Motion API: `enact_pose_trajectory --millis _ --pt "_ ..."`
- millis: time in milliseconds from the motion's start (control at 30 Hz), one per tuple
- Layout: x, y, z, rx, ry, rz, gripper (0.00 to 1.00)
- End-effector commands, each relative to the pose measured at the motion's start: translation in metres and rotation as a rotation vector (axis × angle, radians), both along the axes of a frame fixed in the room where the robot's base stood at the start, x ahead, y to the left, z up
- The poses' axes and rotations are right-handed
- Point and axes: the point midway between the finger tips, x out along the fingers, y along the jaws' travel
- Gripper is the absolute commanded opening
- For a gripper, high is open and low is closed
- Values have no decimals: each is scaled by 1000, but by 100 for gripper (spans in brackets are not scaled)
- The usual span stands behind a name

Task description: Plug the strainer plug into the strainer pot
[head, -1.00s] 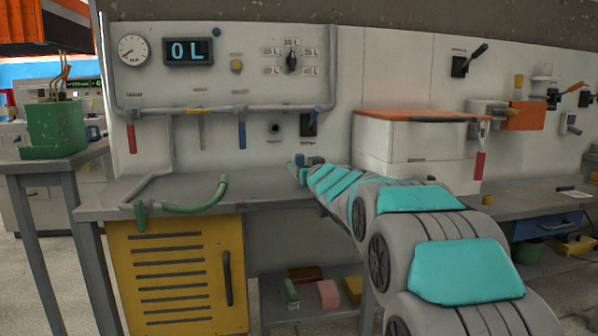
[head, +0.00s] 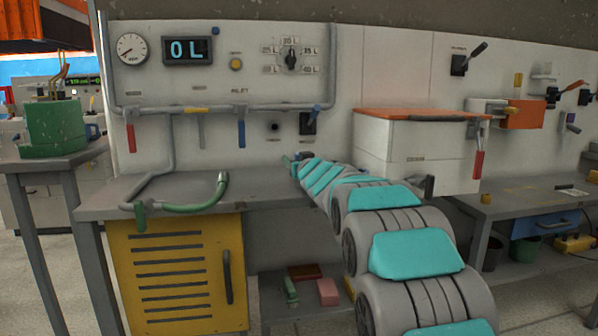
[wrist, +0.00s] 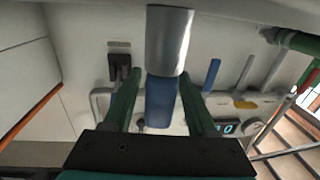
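My gripper shows in the wrist view (wrist: 162,85) with two green fingers, shut on a blue handle with a silver cylinder, which I take to be the strainer plug (wrist: 170,40). The silver end points away from my gripper. In the head view my gripper (head: 296,163) is small, at the far end of my arm, above the bench and in front of the lower panel; the plug is hard to make out there. A dark round port (head: 274,127) is on the panel, up and left of my gripper. I cannot tell whether it is the strainer pot.
The panel carries a pipe (head: 225,108) with hanging levers and a black switch (head: 308,123) with a blue handle. A white box with an orange lid (head: 415,115) stands right of my gripper.

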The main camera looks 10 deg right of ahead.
Motion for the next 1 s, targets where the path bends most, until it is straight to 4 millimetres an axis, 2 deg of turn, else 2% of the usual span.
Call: enact_pose_trajectory --millis 33,500,1000 --pt "0 0 0 0 0 0 51" --pt "0 0 0 0 0 0 0" --pt "0 0 1 0 0 0 0"
